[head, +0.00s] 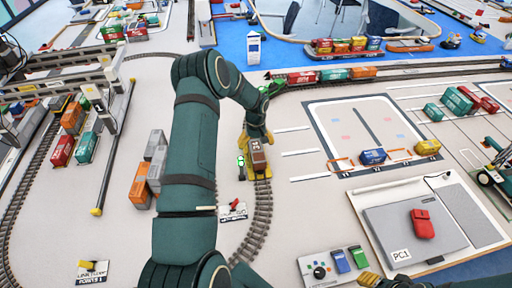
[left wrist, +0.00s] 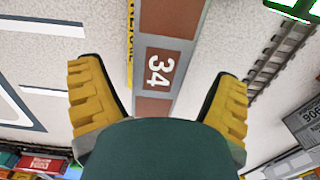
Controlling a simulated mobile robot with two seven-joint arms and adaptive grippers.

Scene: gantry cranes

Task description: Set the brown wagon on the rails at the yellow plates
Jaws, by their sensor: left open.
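The brown wagon (head: 258,160), marked 34, is upright and in line with the curved track at the yellow plates (head: 249,174). I cannot tell whether its wheels sit in the rails. My left gripper (head: 258,141) is right above the wagon, pointing down. In the left wrist view, the wagon (left wrist: 171,22) runs between the two spread yellow fingers, with a gap on each side. A yellow plate (left wrist: 130,42) with lettering shows beside it. A yellow fingertip, likely of my right gripper (head: 374,281), shows at the bottom edge; most of it is hidden.
The curved track (head: 262,215) runs toward the front. A red-lever points stand (head: 233,210) is left of it. Orange and grey containers (head: 150,165) stand further left. A marked yard (head: 367,130) and a PC1 board (head: 385,212) lie right. A train (head: 320,76) stands behind.

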